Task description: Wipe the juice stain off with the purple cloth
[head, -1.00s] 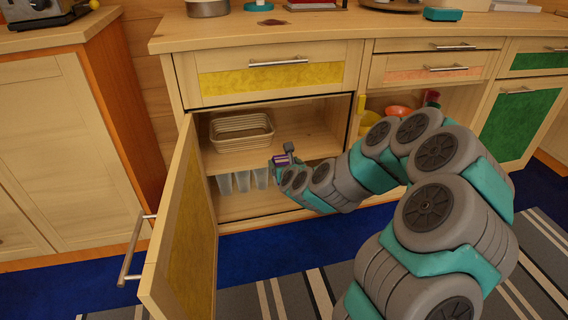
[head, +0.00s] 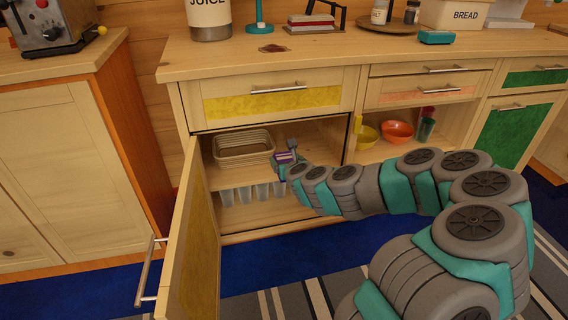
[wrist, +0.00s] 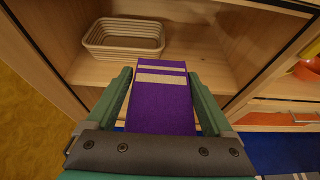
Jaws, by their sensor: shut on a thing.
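The purple cloth (wrist: 160,105), with pale stripes near its far end, is held between the fingers of my gripper (wrist: 162,92) in the wrist view. In the head view my gripper (head: 283,160) is shut on the cloth at the mouth of the open lower cupboard, near its shelf (head: 240,178). A dark reddish stain (head: 272,49) lies on the wooden countertop (head: 350,50), above and behind my gripper.
A basket (head: 243,146) sits on the cupboard shelf, with several clear cups (head: 245,193) below. The cupboard door (head: 190,240) stands open at left. A juice canister (head: 209,20), a teal stand (head: 258,22) and a teal block (head: 436,37) are on the counter.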

